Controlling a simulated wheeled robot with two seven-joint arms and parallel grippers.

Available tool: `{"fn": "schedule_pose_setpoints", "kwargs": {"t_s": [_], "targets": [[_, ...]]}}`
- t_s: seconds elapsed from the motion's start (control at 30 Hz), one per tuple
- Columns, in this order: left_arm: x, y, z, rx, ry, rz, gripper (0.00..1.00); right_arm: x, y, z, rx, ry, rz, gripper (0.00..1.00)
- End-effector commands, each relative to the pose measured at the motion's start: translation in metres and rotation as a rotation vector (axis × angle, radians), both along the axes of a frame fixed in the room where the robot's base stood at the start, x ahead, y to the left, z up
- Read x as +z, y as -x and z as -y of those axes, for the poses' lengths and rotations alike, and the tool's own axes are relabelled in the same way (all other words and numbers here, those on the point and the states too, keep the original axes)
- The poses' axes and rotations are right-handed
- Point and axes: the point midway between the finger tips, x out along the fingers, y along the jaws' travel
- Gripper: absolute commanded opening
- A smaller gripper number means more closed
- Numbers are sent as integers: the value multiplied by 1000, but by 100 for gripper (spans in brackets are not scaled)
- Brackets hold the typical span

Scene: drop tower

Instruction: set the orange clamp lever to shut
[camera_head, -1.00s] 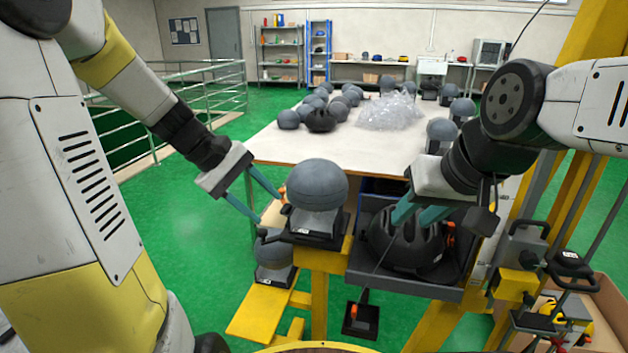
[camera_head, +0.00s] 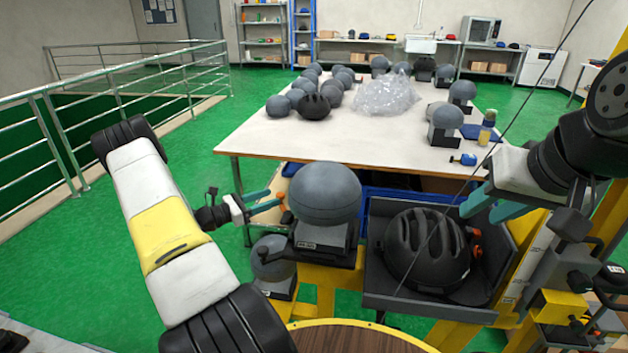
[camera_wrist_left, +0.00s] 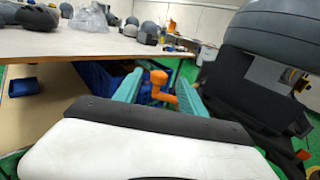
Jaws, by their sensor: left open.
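A smooth grey headform (camera_head: 325,192) stands on a dark block on the yellow frame. The small orange clamp lever (camera_head: 283,199) shows at the left side of this block. My left gripper (camera_head: 275,199) points at the lever from the left with its two teal fingers apart. In the left wrist view the orange lever (camera_wrist_left: 159,78) appears between the open fingers; I cannot see either finger touching it. Whether the lever is set open or shut I cannot tell. My right gripper (camera_head: 492,207) has its fingers apart, empty, above the right side of the tray.
A black helmet (camera_head: 428,248) lies in the dark tray (camera_head: 440,303) right of the headform, with another orange part (camera_head: 476,240) beside it. A white table (camera_head: 270,140) with several headforms and a plastic-wrapped heap (camera_head: 385,93) stands behind. A second headform (camera_head: 270,258) sits lower left.

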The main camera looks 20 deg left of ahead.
Motion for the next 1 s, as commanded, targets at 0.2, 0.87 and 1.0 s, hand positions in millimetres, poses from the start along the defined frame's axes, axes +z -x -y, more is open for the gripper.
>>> {"fn": "schedule_pose_setpoints", "kwargs": {"t_s": [0.2, 0.87, 1.0], "targets": [[-1, -17, 15, 2, 7, 0, 48, 0, 0, 0, 0, 0, 0, 34], [-1, -58, 51, 4, 4, -1, 48, 0, 0, 0, 0, 0, 0, 34], [-1, -58, 51, 3, 4, -1, 31, 0, 0, 0, 0, 0, 0, 34]]}}
